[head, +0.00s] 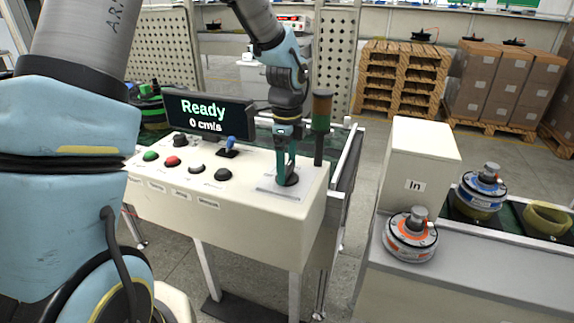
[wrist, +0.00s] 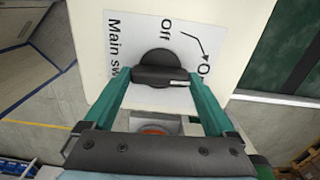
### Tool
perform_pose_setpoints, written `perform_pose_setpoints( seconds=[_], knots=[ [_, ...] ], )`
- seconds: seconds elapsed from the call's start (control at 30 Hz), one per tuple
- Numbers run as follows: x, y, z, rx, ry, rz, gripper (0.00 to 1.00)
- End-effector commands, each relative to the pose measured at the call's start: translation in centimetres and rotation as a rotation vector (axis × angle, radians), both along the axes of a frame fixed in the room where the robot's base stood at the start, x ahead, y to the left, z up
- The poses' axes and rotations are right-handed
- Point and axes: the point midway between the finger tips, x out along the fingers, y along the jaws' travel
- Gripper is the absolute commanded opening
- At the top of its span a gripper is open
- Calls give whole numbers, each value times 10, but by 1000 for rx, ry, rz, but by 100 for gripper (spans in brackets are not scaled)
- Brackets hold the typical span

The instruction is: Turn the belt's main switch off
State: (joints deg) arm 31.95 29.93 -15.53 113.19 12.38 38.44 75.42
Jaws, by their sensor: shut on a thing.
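The main switch is a black round knob with a raised bar, on the right end of the cream control console; it shows in the head view (head: 289,181) and the wrist view (wrist: 157,60). Its plate (wrist: 128,55) reads "Main sw…", with "Off" above the knob and a partly cut-off "O…" at an arrow's tip to the right. The bar lies across the wrist picture, with a pale mark near its right end, on the arrow-tip side. My gripper (head: 287,160) reaches down from above. Its green fingers (wrist: 157,93) are shut on the bar's two ends.
The console (head: 255,190) also carries several push buttons, a blue-tipped lever (head: 229,146) and a display (head: 208,113) reading "Ready 0 cm/s". A signal tower (head: 321,118) stands close behind my gripper. A box marked "In" (head: 420,160) and hub motors (head: 411,236) are at right.

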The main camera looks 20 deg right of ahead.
Motion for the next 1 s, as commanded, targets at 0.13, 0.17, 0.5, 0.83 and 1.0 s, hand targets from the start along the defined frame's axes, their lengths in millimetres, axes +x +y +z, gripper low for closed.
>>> perform_pose_setpoints(
  seconds=[0.13,0.17,0.5,0.83,1.0],
  knots=[
    [0,0,0,1,0,72,34],
    [0,0,0,2,-1,93,34],
    [0,0,0,1,-1,391,34],
    [0,0,0,1,-1,708,34],
    [0,0,0,0,-1,868,34]
  ],
)
